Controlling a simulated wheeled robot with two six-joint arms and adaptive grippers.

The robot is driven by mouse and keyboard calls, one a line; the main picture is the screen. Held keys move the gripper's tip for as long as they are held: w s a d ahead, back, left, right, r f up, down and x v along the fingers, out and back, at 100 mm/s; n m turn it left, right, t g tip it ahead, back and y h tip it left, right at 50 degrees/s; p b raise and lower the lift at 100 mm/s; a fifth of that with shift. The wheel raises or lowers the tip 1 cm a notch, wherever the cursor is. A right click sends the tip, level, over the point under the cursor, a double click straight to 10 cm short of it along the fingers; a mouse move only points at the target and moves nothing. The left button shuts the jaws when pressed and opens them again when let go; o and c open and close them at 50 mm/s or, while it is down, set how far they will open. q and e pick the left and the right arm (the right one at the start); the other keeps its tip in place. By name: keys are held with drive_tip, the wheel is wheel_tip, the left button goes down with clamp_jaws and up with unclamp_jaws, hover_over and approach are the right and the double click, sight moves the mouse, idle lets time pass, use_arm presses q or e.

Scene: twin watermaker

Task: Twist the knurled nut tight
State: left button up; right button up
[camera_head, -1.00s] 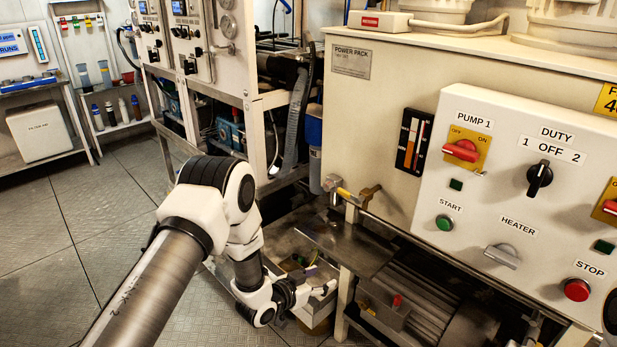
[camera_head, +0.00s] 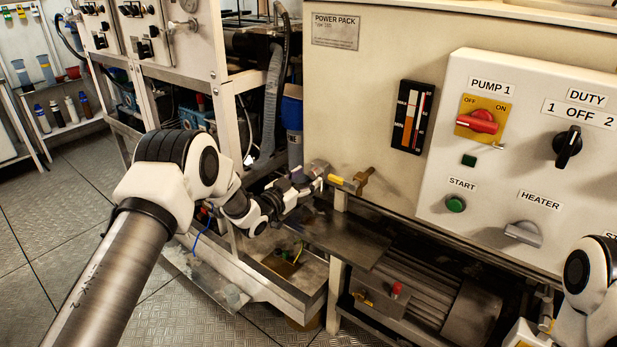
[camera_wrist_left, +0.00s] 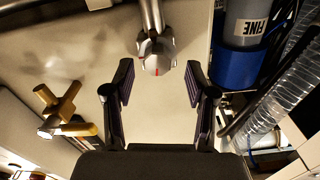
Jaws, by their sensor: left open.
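The knurled nut (camera_wrist_left: 157,58) is a round silver metal piece with a red mark, on the end of a metal pipe in the left wrist view. In the head view it shows small and partly hidden (camera_head: 318,168), beside the power pack's left edge. My left gripper (camera_head: 306,179) is open and empty, with its fingertips close to the nut. In the left wrist view the open fingers (camera_wrist_left: 160,82) stand on either side just short of the nut, with a gap visible on both sides. My right arm shows at the lower right of the head view; its gripper is out of view.
A brass valve handle (camera_wrist_left: 68,112) sticks out at the left of the wrist view, near the nut. A blue filter housing (camera_wrist_left: 238,45) and a clear ribbed hose (camera_wrist_left: 275,95) stand to the right. The control panel (camera_head: 480,150) covers the right of the head view.

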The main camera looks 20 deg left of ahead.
use_arm(q)
drive_tip(key=shift+w+d+r, duration=0.15)
drive_tip(key=shift+w+d, duration=0.3)
drive_tip(key=shift+w, duration=0.2)
clamp_jaws()
